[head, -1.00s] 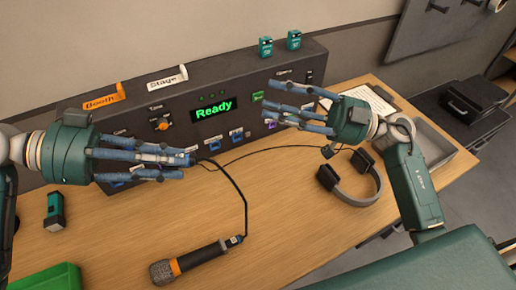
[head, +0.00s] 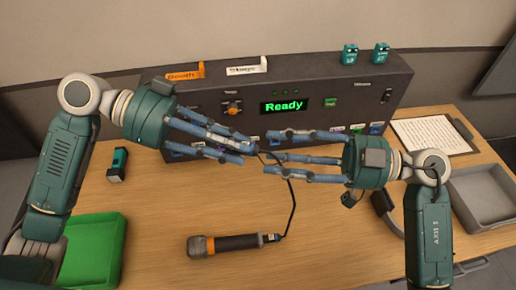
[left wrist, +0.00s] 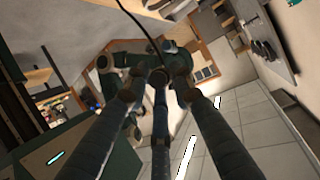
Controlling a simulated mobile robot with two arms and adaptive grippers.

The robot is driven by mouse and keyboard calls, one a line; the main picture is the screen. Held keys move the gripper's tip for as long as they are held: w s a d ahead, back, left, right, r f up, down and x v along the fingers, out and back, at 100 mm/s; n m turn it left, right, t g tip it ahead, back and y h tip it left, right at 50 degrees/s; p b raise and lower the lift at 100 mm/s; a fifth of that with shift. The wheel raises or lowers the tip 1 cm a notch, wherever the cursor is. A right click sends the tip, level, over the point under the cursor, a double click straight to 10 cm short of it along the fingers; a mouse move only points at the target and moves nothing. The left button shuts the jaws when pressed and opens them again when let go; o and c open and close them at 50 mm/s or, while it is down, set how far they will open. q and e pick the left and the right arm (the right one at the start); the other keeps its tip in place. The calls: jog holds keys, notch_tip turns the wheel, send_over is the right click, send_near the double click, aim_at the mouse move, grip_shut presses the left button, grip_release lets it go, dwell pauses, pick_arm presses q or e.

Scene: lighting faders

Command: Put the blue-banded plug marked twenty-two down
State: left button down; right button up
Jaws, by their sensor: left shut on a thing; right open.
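My left gripper (head: 252,147) reaches in from the left, in front of the console, its fingers closed above the table. A black cable (head: 292,200) runs from its fingertips to the microphone (head: 236,244) on the table. The plug at the cable's end is hidden among the fingers; I cannot read a mark or see a band. In the left wrist view the three fingers (left wrist: 160,82) come together, with the cable (left wrist: 143,25) rising beyond them. My right gripper (head: 268,155) is open and empty, fingers spread leftward, its tips close to the left fingertips.
The console (head: 398,92) with a lit Ready display (head: 284,106) stands behind both hands. A green tray (head: 92,250) is at the front left, a teal block (head: 117,165) beyond it. A grey tray (head: 490,197) and clipboard (head: 432,135) are right.

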aim_at(257, 152)
jog(key=shift+w+a, duration=0.2)
jog(key=shift+a, duration=2.15)
grip_shut()
pick_arm(q)
jog(key=c, duration=1.4)
grip_release()
